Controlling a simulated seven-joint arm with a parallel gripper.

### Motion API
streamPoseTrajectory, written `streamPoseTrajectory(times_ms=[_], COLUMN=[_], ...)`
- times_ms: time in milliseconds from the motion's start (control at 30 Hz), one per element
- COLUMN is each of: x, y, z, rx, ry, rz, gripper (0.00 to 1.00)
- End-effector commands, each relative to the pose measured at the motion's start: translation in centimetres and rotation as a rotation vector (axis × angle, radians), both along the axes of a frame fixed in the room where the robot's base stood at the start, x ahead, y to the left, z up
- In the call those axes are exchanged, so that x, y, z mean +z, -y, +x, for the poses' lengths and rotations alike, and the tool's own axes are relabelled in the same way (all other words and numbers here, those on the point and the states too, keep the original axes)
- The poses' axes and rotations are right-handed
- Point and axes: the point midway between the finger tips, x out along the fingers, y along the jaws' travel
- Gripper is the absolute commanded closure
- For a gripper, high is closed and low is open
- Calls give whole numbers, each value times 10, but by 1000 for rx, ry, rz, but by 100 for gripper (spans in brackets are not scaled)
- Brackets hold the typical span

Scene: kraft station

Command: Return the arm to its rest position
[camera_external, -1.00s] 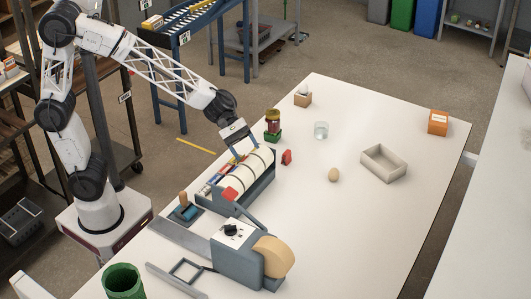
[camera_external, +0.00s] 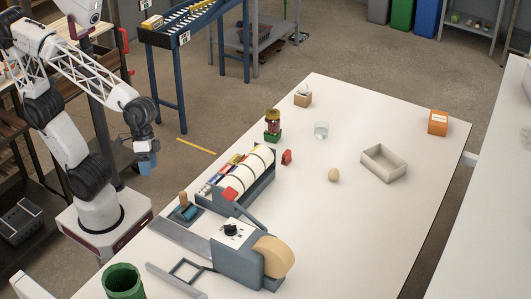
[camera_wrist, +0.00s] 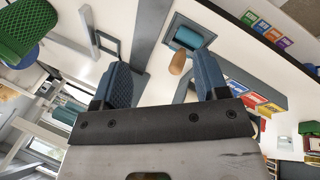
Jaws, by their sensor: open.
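My gripper (camera_external: 147,165) hangs off the left side of the white table, close to my base, in the external view. In the wrist view its two blue fingers (camera_wrist: 166,85) stand wide apart with nothing held between them. A wooden-handled stamp on a teal block (camera_wrist: 188,37) shows beyond the fingertips, apart from them. The same stamp (camera_external: 186,210) sits on the table's left edge in the external view.
The white table (camera_external: 330,230) carries a roll dispenser (camera_external: 250,180), a tape machine (camera_external: 237,262), a green bin (camera_external: 122,281), a glass (camera_external: 321,130), an egg (camera_external: 333,175), an open tray (camera_external: 383,164) and an orange box (camera_external: 438,122). Dark shelving stands behind my arm.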

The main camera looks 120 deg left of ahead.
Motion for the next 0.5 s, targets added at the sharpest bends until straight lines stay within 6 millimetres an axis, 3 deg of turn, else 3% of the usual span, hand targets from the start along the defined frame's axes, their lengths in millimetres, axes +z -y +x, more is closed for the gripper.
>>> streamPoseTrajectory(times_ms=[200,500], x=[-3,-6], y=[10,8], z=[-49,-79], rx=[-286,-483], ry=[28,44], rz=[222,385], gripper=[33,33])
